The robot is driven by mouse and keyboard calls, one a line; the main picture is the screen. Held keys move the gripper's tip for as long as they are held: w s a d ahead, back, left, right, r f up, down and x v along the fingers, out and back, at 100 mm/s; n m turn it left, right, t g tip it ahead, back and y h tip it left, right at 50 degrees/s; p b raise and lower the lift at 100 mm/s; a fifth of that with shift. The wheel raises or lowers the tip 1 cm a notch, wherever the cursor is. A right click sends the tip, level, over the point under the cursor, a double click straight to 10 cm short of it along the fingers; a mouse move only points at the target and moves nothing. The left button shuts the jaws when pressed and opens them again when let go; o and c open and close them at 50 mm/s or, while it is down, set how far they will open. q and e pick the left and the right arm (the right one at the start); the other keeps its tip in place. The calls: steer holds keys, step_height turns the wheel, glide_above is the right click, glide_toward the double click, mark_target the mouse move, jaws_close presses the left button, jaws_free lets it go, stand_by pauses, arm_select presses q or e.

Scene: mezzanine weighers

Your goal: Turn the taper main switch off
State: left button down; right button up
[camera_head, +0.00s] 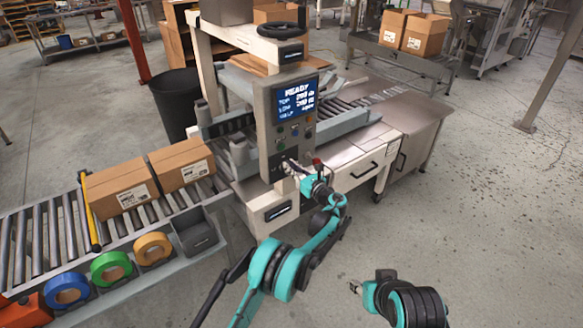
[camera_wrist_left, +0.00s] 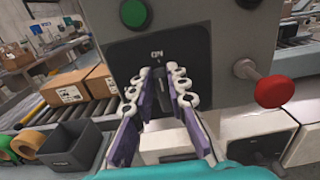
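The taper (camera_head: 284,112) has a grey control panel with a lit screen reading READY. Its main switch is a black plate low on the panel, marked ON at the top in the left wrist view (camera_wrist_left: 190,62). A dark upright handle (camera_wrist_left: 158,82) shows below that mark, between my left fingertips. My left gripper (camera_head: 290,168) is at this plate; its fingers stand apart on either side of the handle, and I see no clear grip. The handle is hidden in the head view. My right gripper (camera_head: 356,287) is low in front, away from the taper, too small to judge.
A red mushroom button (camera_wrist_left: 275,91) sticks out right of the switch, and a green button (camera_wrist_left: 133,13) sits above. Two cartons (camera_head: 122,187) (camera_head: 182,163) lie on the roller conveyor (camera_head: 68,222) at left. Tape rolls (camera_head: 111,267) hang along its front.

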arm_select(q)
steer(key=shift+a+n, duration=0.1)
steer(key=shift+n, duration=0.3)
steer(key=n+b, duration=0.1)
steer(key=n, duration=0.1)
steer(key=a+n, duration=0.1)
steer(key=n, duration=0.2)
steer(key=s+n+b, duration=0.1)
steer(key=n, duration=0.2)
steer(key=shift+a+f+b, duration=0.15)
steer(key=shift+f+b, duration=0.2)
steer(key=shift+f, duration=0.05)
steer(key=n, duration=0.3)
steer(key=f+n+b, duration=0.1)
steer(key=shift+s+a+n, duration=0.15)
steer(key=shift+a+n, duration=0.1)
steer(key=shift+n, duration=0.05)
steer(key=shift+s+a+f+n+b, duration=0.1)
steer(key=shift+f+n+b, duration=0.15)
steer(key=shift+n, duration=0.9)
steer(key=shift+f+n+b, duration=0.1)
steer(key=shift+n+b, duration=0.1)
steer(key=shift+n, duration=0.95)
steer(key=c, duration=1.5)
jaws_free()
